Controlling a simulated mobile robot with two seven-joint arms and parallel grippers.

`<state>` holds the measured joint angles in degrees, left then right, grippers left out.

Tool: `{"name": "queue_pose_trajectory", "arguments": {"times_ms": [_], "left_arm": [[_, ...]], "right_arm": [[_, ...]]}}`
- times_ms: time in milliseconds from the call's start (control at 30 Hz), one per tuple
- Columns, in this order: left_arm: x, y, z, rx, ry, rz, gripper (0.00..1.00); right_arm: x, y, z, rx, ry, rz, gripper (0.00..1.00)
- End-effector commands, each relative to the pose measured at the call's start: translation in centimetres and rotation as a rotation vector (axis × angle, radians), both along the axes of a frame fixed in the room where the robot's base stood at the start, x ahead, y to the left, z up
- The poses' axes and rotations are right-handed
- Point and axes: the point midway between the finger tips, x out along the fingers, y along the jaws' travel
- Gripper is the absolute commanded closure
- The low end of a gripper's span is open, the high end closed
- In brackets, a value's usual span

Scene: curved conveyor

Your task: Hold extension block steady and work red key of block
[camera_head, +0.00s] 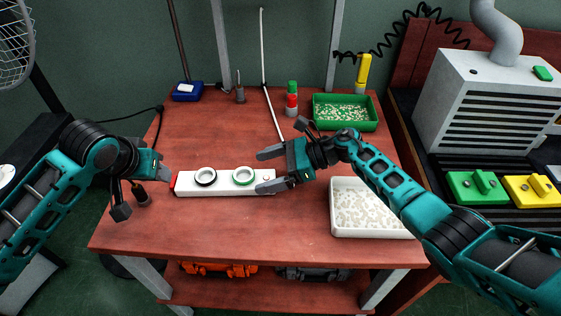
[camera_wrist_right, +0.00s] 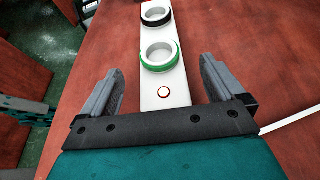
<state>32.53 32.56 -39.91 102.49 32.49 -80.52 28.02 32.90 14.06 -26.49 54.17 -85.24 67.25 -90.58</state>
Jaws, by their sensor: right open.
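The extension block is a long white bar (camera_head: 222,184) lying on the red-brown table. It carries a black-ringed socket (camera_head: 205,177), a green-ringed socket (camera_head: 243,176) and a small red-ringed round spot near its right end, clear in the right wrist view (camera_wrist_right: 164,92). The red key (camera_head: 173,184) is at its left end. My right gripper (camera_head: 258,172) is open at the right end. In the right wrist view its fingers (camera_wrist_right: 162,64) stand either side of the bar with gaps. My left gripper (camera_head: 162,172) is beside the red end; its jaw opening is unclear.
A white tray (camera_head: 334,225) of pale pieces sits right of the bar under my right arm. A green tray (camera_head: 345,126), a red-green cylinder (camera_head: 291,100), a yellow-topped item (camera_head: 363,70) and a blue box (camera_head: 187,92) are behind. The table front is clear.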

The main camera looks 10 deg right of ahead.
Motion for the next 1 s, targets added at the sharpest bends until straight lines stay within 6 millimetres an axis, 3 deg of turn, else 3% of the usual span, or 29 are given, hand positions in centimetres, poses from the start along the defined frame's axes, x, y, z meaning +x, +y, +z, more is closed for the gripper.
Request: {"name": "queue_pose_trajectory", "arguments": {"times_ms": [100,300,700,1000], "left_arm": [[0.0,0.0,0.0,-0.001,0.000,0.000,0.57],[0.0,0.0,0.0,-0.001,0.000,0.000,0.57],[0.0,0.0,0.0,-0.001,0.000,0.000,0.57],[0.0,0.0,0.0,-0.001,0.000,0.000,0.57]], "right_arm": [[0.3,2.1,-0.8,0.003,0.002,-0.001,0.04],[0.7,4.1,-1.7,0.001,0.000,-0.001,0.04],[0.8,4.8,-2.0,0.000,0.000,-0.001,0.04],[0.8,4.8,-2.0,0.000,0.000,-0.001,0.31]]}}
